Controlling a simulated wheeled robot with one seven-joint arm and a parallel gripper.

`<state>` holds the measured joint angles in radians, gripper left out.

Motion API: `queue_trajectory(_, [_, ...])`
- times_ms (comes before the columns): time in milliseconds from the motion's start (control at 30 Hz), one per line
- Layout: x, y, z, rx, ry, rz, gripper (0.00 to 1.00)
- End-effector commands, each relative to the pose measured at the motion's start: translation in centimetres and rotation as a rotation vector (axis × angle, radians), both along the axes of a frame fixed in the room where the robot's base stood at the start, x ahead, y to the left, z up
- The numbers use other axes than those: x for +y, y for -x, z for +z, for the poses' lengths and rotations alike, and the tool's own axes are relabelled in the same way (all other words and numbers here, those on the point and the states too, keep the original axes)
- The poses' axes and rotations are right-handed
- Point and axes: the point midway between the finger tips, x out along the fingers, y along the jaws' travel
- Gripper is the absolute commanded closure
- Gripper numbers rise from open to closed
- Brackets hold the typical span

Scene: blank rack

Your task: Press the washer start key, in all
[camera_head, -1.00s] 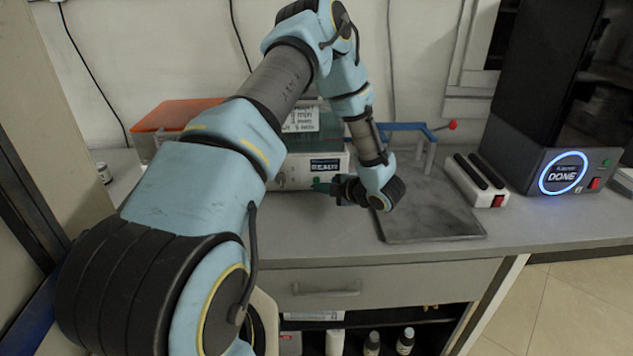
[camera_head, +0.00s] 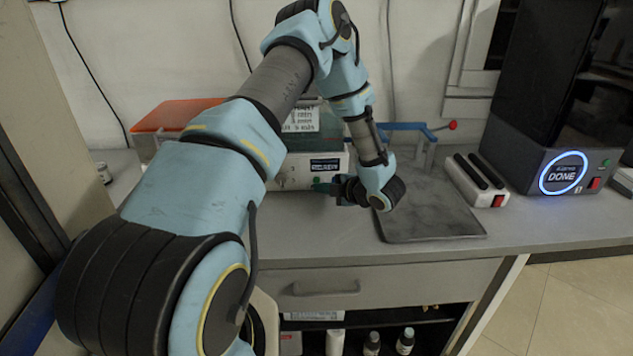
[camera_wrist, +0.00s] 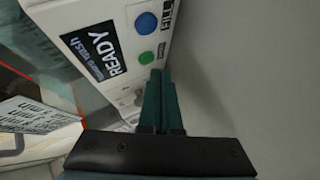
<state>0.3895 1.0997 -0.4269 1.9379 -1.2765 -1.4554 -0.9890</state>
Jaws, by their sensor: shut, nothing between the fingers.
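The washer (camera_head: 292,181) is a white-fronted machine on the bench, partly hidden behind my arm. In the wrist view its panel (camera_wrist: 85,14) carries a dark display (camera_wrist: 96,52) reading READY, a blue round key (camera_wrist: 145,22) and a green round key (camera_wrist: 147,57). The small labels by the keys are too blurred to read. My gripper (camera_wrist: 158,73) is shut and empty, its dark green fingertips close beside the green key; I cannot tell whether they touch it. In the head view my gripper (camera_head: 318,187) is at the washer's front.
A dark slab (camera_head: 430,225) with a blue-armed stand (camera_head: 410,128) lies right of the washer. Further right are a white rack (camera_head: 470,182) and a black machine with a lit DONE ring (camera_head: 563,174). An orange-lidded box (camera_head: 175,115) stands left. A drawer (camera_head: 390,283) is below.

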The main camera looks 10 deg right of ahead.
Motion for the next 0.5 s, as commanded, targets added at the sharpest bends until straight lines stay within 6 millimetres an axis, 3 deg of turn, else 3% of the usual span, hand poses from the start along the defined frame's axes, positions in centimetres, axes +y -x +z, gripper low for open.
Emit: queue_trajectory(500, [-0.05, -0.89, 0.02, 0.000, 0.000, 0.000, 1.00])
